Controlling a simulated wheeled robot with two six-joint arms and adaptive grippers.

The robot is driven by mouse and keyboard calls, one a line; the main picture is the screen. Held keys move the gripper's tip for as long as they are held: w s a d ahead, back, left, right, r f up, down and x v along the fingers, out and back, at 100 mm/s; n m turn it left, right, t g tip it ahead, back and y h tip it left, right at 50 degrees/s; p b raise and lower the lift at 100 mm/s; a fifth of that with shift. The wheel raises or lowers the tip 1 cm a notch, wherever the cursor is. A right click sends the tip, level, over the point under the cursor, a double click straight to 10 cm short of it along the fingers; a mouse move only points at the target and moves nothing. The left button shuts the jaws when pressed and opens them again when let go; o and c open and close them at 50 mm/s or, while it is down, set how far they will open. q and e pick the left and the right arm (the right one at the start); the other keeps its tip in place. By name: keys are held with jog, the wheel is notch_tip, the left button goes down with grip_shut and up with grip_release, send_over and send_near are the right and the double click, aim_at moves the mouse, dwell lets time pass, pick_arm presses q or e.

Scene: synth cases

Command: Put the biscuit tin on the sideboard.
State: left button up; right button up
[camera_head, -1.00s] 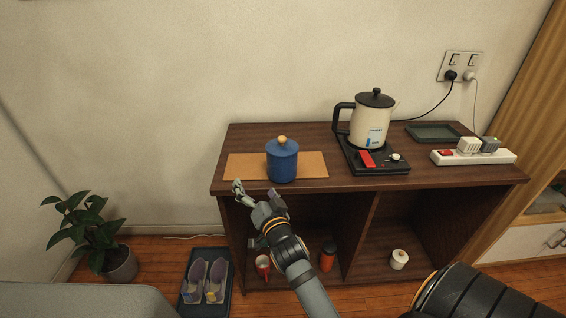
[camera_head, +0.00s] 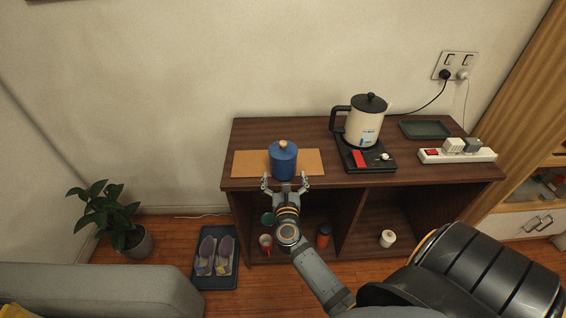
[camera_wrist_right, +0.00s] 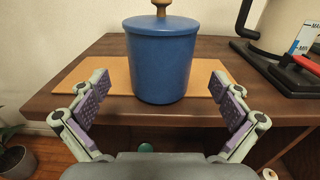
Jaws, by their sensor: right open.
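The biscuit tin is most likely the blue lidded canister (camera_head: 283,163) with a round wooden knob. It stands upright on a tan mat (camera_head: 246,163) on the dark wooden sideboard (camera_head: 330,180), near its front edge. My right gripper (camera_head: 285,182) is open and empty at the sideboard's front edge, right before the canister. In the right wrist view the canister (camera_wrist_right: 162,65) is centred between the two spread fingers (camera_wrist_right: 159,90), beyond their tips, with no contact visible. My left gripper is not in view.
Right of the canister stand a kettle (camera_head: 364,122) on a black base (camera_head: 366,160), a green tray (camera_head: 425,129) and a white power strip (camera_head: 470,156). Below are a red cup (camera_head: 265,243), an orange bottle (camera_head: 323,236) and a white roll (camera_head: 387,238). Slippers (camera_head: 215,254) and a plant (camera_head: 105,215) are at left.

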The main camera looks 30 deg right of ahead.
aim_at(284, 166)
jog(key=x, duration=0.3)
jog(key=shift+w+d+r+p, duration=0.25)
jog(key=shift+w+d+p, duration=0.15)
jog(key=shift+w, duration=0.15)
jog(key=shift+w+d+r+p, duration=0.25)
jog(key=shift+w+d+p, duration=0.1)
jog(key=shift+w, duration=0.2)
jog(key=shift+w+d+f, duration=0.2)
jog(key=shift+w+d, duration=0.1)
jog(key=shift+w, duration=0.25)
jog(key=shift+w+d+f, duration=0.2)
jog(key=shift+w+d, duration=0.1)
jog(key=shift+w, duration=0.25)
jog(key=shift+s+r, duration=0.1)
jog(key=c, duration=1.5)
